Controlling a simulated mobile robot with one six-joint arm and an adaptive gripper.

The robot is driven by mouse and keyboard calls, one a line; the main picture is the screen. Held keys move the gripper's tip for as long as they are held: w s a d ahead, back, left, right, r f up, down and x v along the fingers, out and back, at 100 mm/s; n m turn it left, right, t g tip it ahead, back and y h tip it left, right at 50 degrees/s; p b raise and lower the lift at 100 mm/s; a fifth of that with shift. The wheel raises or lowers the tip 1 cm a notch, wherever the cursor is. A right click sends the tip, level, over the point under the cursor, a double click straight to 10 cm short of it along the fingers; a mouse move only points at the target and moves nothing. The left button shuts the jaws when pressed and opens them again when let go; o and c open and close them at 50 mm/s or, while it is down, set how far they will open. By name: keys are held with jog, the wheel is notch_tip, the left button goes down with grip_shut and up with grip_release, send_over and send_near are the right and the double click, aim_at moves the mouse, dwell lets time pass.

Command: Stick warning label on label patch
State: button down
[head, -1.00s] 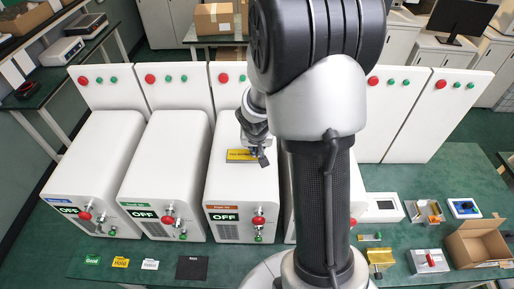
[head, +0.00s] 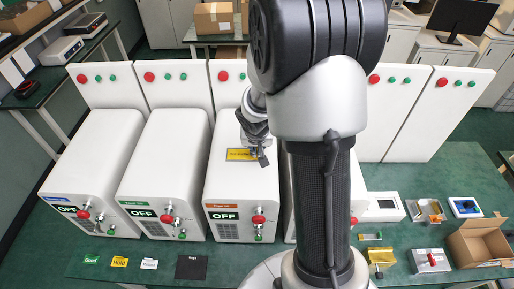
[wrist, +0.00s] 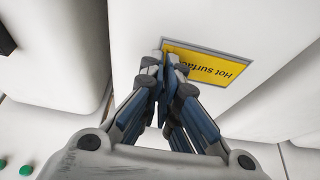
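The yellow warning label (head: 240,155), reading "Hot surface", is over the label patch on top of the third white cabinet from the left. In the wrist view the label (wrist: 208,68) looks flat, with the patch's thin dark border (wrist: 205,46) around its visible edges. My gripper (head: 262,155) points down at the label's right end in the head view. In the wrist view my gripper (wrist: 165,62) has its fingertips close together over the label's end, hiding the last letter. It appears shut on that end; the exact contact is hidden.
White cabinets (head: 162,160) with OFF plates and red knobs stand in a row, upright panels behind them. Small tags (head: 120,262) and a black mat (head: 191,267) lie in front. A yellow stand (head: 381,257) and an open cardboard box (head: 480,243) are at right.

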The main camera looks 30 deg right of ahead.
dwell(0.3)
jog(key=c, duration=1.7)
grip_release()
jog(key=shift+r, duration=0.1)
jog(key=v, duration=1.2)
jog(key=s+a+f+n+y+b, duration=0.1)
jog(key=s+a+f+n+b, duration=0.1)
jog(key=s+a+b, duration=0.3)
jog(key=s+a+f+n+b, duration=0.2)
jog(key=s+a+b, duration=0.3)
jog(key=s, duration=0.2)
jog(key=s+a+f+n+y+b, duration=0.1)
jog(key=s+a+f+n+b, duration=0.1)
jog(key=s+a+b, duration=0.3)
jog(key=shift+s+f+n+t+y, duration=0.2)
jog(key=shift+s+n+t+y, duration=0.15)
jog(key=shift+s, duration=0.5)
